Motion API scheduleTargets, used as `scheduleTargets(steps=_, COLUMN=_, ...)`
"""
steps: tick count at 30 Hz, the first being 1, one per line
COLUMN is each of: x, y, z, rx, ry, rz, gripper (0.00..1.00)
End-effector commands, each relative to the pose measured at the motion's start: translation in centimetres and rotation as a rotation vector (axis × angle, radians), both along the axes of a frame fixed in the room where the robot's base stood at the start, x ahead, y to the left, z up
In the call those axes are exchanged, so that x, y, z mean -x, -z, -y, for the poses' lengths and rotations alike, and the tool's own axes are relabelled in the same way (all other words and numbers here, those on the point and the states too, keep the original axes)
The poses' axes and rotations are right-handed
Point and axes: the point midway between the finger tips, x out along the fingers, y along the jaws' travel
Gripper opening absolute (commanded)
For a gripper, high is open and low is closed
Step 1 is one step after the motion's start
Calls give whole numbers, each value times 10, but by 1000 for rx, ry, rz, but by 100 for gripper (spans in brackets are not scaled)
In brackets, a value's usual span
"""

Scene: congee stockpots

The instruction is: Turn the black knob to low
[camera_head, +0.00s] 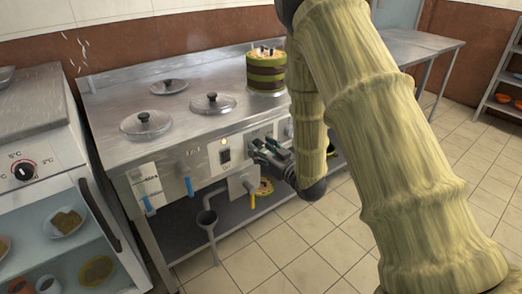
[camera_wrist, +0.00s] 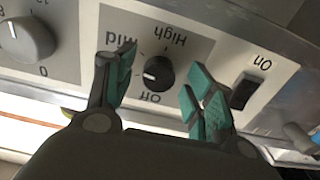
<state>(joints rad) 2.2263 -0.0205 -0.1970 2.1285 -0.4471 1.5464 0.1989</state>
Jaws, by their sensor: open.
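My gripper (camera_wrist: 160,80) is open, with one green-padded finger on each side of the knob and visible space between pads and knob. In the head view my gripper (camera_head: 272,157) is at the stove's front panel (camera_head: 205,160), and it hides the black knob there.
A black On switch (camera_wrist: 244,92) is right of the knob, and a larger grey knob (camera_wrist: 27,40) is left. Lidded pots (camera_head: 145,122) are set in the stove top. Blue-handled taps (camera_head: 188,186) and a yellow-handled one (camera_head: 252,200) stick out below the panel. Tiled floor in front is clear.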

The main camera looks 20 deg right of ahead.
Motion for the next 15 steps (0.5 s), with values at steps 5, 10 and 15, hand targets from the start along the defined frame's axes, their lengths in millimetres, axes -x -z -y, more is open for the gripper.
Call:
scheduleTargets(steps=5, x=-1, y=0, z=0, rx=0, ry=0, rz=0, gripper=54)
scheduleTargets(steps=10, x=0, y=0, z=0, rx=0, ry=0, rz=0, gripper=36)
scheduleTargets(steps=15, x=0, y=0, z=0, rx=0, ry=0, rz=0, gripper=8)
